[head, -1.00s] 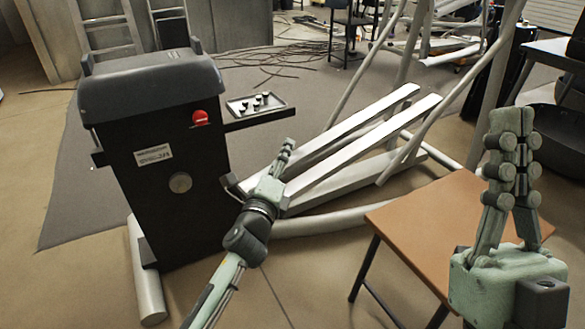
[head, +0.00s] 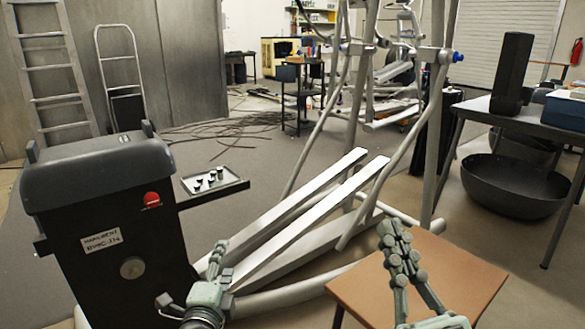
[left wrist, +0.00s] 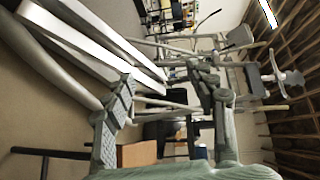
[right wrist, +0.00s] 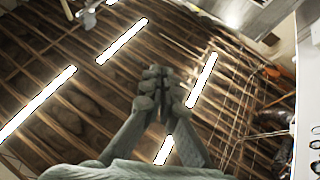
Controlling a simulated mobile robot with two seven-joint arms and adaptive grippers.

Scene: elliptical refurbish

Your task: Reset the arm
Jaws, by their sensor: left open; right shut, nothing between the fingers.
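My left gripper (head: 222,258) is in the lower middle of the head view, in front of the elliptical machine's base and right of its black housing. In the left wrist view its two fingers (left wrist: 165,95) stand apart with nothing between them. My right gripper (head: 393,240) points up in front of the brown stool top. In the right wrist view its fingertips (right wrist: 157,80) meet, empty, against the ceiling. The elliptical machine (head: 300,215) has two pale rails and grey tubes. Its black housing (head: 100,235) has a red button and a label.
A small tray (head: 212,184) with several small parts juts from the housing. The brown stool (head: 455,265) is at the lower right. A dark table (head: 480,108) and a black bowl (head: 510,185) are further right. Ladders (head: 50,70) lean at the back left. Cables lie on the floor.

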